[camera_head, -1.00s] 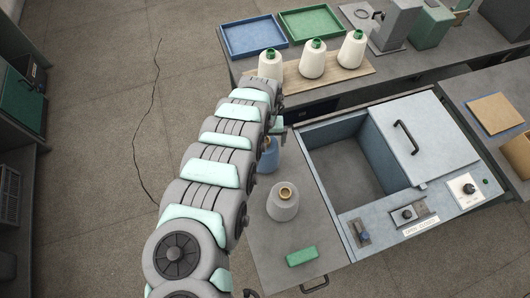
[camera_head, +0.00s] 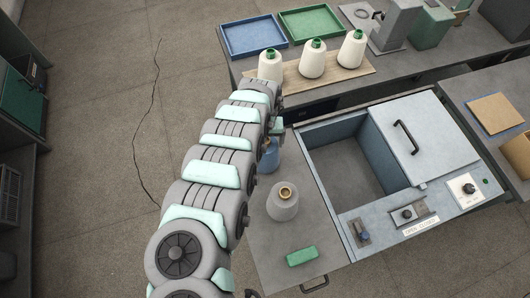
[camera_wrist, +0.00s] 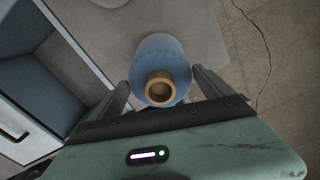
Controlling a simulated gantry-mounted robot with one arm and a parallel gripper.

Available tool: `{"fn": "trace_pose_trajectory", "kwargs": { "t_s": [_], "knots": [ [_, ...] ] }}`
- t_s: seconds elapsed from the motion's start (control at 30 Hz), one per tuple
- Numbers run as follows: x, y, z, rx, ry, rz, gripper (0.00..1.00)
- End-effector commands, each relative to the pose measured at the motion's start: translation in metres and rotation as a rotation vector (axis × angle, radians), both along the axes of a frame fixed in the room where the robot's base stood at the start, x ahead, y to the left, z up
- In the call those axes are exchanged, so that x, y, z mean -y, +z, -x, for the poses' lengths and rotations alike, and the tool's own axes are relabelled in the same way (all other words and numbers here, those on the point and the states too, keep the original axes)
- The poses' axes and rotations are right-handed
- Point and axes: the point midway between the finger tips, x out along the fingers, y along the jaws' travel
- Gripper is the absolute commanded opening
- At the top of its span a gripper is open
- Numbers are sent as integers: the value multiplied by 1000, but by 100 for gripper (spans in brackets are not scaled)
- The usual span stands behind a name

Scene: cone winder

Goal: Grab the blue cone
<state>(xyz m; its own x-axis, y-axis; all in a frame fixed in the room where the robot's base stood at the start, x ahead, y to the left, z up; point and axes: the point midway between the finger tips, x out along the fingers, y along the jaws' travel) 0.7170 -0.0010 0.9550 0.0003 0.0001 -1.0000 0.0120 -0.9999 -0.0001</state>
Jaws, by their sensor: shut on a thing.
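The blue cone (camera_head: 269,158) stands on the grey worktop, left of the open bin and partly hidden behind my arm in the head view. In the wrist view the blue cone (camera_wrist: 160,60) shows from above, with a tan core at its top. My gripper (camera_wrist: 163,88) has one finger on each side of the cone's upper part and is shut on it. In the head view my gripper is mostly hidden by the arm; a pale green part of it (camera_head: 277,128) shows beside the cone.
A grey cone (camera_head: 283,204) stands close by in front, with a green block (camera_head: 302,256) nearer the edge. The open bin (camera_head: 308,160) is to the right. Several white cones, including one (camera_head: 313,62), stand on a board behind, near blue (camera_head: 253,37) and green (camera_head: 310,22) trays.

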Motion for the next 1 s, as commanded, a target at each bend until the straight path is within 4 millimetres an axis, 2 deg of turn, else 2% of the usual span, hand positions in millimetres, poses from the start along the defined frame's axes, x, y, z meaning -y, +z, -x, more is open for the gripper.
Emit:
{"fn": "trace_pose_trajectory", "kwargs": {
  "t_s": [0.03, 0.33, 0.77, 0.93, 1.0],
  "knots": [
    [0, 0, 0, 0, 0, 0, 43],
    [0, 0, 0, 0, 0, 0, 18],
    [0, 8, -1, 2, -1, 0, 18],
    [-2, 24, -1, 1, 1, -2, 18],
    [-2, 37, -1, 3, 0, -5, 18]
  ]
}}
